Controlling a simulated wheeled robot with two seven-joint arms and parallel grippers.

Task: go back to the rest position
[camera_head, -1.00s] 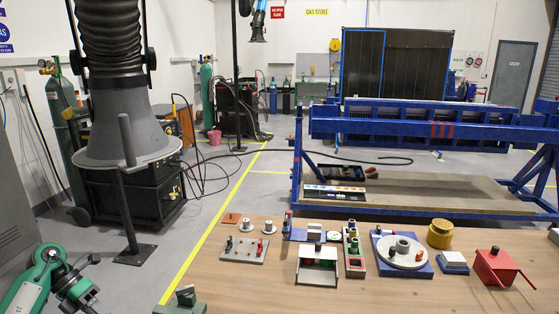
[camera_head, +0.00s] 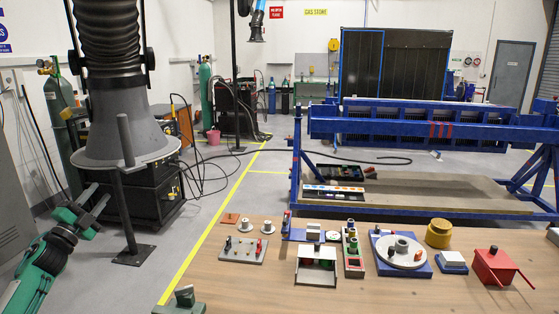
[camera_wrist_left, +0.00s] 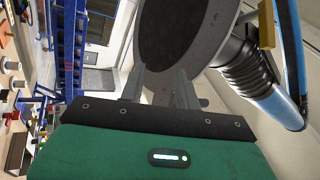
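My left gripper (camera_head: 98,199) is in the lower left of the head view, raised beside the black machine and clear of the workbench. Its two grey fingers also show in the left wrist view (camera_wrist_left: 160,88), apart, with nothing seen held between them. On the workbench (camera_head: 235,290), a round grey disc (camera_head: 389,245) with a hub and small pegs sits on a blue base (camera_head: 386,269).
The bench also holds a grey peg plate (camera_head: 240,257), a small open-fronted stand (camera_head: 317,253), a yellow cylinder (camera_head: 439,234) and a red box (camera_head: 494,264). A dark funnel-shaped hood (camera_head: 125,146) stands near my left arm. A blue frame (camera_head: 420,128) stands behind the bench.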

